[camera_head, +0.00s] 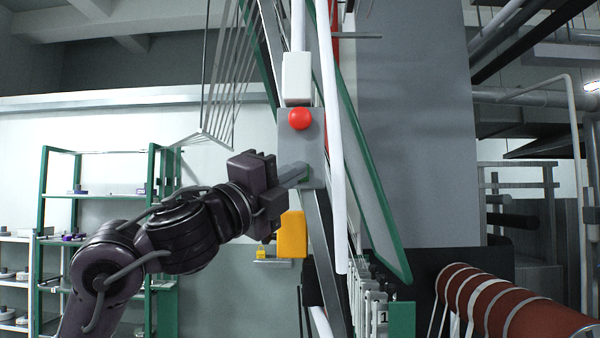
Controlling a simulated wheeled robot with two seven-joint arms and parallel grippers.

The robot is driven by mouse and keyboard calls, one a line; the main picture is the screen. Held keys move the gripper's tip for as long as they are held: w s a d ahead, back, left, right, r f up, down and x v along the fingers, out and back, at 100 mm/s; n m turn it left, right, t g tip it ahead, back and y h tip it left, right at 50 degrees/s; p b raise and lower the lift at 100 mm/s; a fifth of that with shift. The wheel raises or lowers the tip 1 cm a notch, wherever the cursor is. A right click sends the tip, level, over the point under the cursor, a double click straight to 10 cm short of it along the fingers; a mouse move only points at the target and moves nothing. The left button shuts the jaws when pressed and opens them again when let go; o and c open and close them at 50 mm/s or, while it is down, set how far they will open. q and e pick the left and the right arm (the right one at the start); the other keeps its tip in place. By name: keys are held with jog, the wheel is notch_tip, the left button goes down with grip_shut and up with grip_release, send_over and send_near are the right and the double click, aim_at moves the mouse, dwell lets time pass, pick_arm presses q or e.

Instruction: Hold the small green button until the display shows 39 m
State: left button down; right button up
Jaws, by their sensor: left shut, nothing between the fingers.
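A grey control box (315,147) is mounted on the machine frame in the middle of the head view. A round red button (301,119) sticks out from its upper part. My left gripper (303,172) is shut, with its fingertips at the lower face of the box, below the red button. They hold nothing. I cannot tell whether they press or only come close to the face. The small green button is not clearly visible; the fingertips cover that part of the box. No readable metre display shows. My right gripper is not in view.
A white box (297,78) sits above the control box, and a yellow box (292,235) hangs below my left gripper. A long white tube (334,150) and a green-edged panel (370,170) stand close on the right. A red-brown roll (510,308) lies lower right.

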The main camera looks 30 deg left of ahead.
pick_arm(q)
jog(key=s+d, duration=0.1)
jog(key=s, duration=0.2)
jog(key=s+d+p, duration=0.1)
jog(key=shift+s+d, duration=0.15)
jog(key=shift+d, duration=0.2)
dwell(0.5)
